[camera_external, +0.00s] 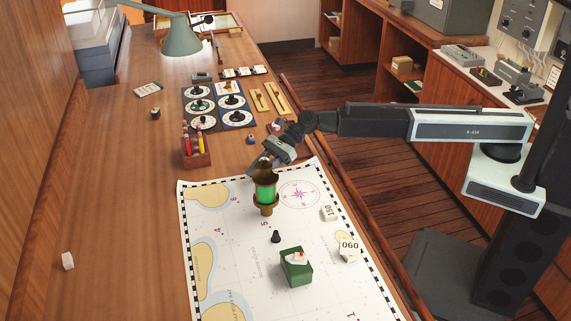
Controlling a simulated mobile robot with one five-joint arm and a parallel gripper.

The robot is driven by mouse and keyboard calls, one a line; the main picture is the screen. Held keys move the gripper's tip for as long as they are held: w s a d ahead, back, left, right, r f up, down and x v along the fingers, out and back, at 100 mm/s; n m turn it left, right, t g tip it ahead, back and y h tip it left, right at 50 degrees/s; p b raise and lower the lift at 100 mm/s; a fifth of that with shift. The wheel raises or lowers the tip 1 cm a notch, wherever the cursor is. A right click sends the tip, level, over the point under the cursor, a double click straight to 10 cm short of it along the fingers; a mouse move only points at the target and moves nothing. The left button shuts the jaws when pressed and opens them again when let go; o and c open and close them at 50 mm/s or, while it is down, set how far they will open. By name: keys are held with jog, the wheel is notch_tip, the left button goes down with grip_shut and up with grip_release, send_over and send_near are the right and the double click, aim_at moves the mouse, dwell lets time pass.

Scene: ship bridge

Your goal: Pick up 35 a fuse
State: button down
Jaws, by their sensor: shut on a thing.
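A green glass cylinder with brass ends (265,191) is upright over the top part of the chart; I can read no rating on it, so I cannot tell whether it is the 35 A fuse. My gripper (262,168) reaches in from the right and is shut at its top brass end, hiding part of it. I cannot tell whether its lower end touches the chart.
The chart (222,254) bears a dark pawn-like piece (276,237), a green box (297,268) and tags reading 150 (329,213) and 090 (348,248). Dials (203,106) and a pencil holder (196,154) stand behind. A lamp (182,39) overhangs the back. The left wood is mostly clear.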

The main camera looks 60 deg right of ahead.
jog(key=s+d, duration=0.2)
jog(key=s, duration=0.1)
jog(key=s+d, duration=0.2)
jog(key=s, duration=0.1)
jog(key=s+d+r, duration=0.1)
jog(key=s+d, duration=0.1)
jog(key=s, duration=0.1)
jog(key=shift+d+p, duration=0.35)
jog(key=shift+p, duration=0.05)
